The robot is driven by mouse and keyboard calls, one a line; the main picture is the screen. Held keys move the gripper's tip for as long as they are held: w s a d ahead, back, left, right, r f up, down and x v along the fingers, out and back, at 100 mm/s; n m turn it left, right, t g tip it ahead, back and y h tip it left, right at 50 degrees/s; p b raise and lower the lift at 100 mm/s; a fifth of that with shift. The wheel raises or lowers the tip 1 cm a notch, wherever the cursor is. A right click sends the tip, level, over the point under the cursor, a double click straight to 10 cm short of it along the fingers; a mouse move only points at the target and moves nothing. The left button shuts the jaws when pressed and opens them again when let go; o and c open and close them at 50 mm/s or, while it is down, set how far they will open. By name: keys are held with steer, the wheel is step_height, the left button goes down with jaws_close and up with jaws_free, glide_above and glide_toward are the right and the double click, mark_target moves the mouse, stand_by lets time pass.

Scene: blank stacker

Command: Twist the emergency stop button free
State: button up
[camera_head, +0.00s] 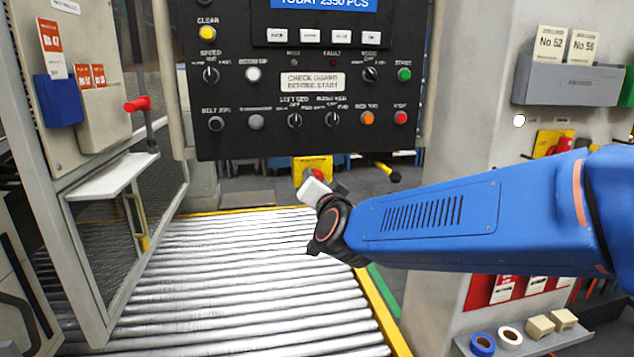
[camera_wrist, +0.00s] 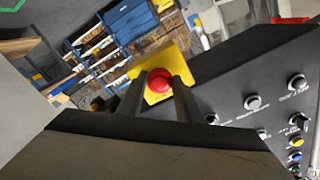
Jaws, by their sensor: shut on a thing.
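The red emergency stop button (camera_wrist: 159,84) sits in front of a yellow backing plate (camera_wrist: 178,62) in the wrist view. My gripper (camera_wrist: 158,88) has one dark finger on each side of the button and is shut on it. In the head view the yellow plate (camera_head: 318,163) shows just below the bottom edge of the black control panel (camera_head: 235,143).
The panel carries several knobs and coloured buttons, including a red stop button (camera_head: 401,118) at lower right. A roller conveyor (camera_head: 220,290) runs below. A mesh guard door (camera_head: 125,225) stands at left, and a grey pillar (camera_head: 470,100) with shelves at right.

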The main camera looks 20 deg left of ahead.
steer(key=shift+m, duration=0.4)
steer(key=o, duration=1.1)
steer(key=shift+c, duration=0.2)
steer(key=v, duration=1.7)
steer(key=shift+s, duration=0.2)
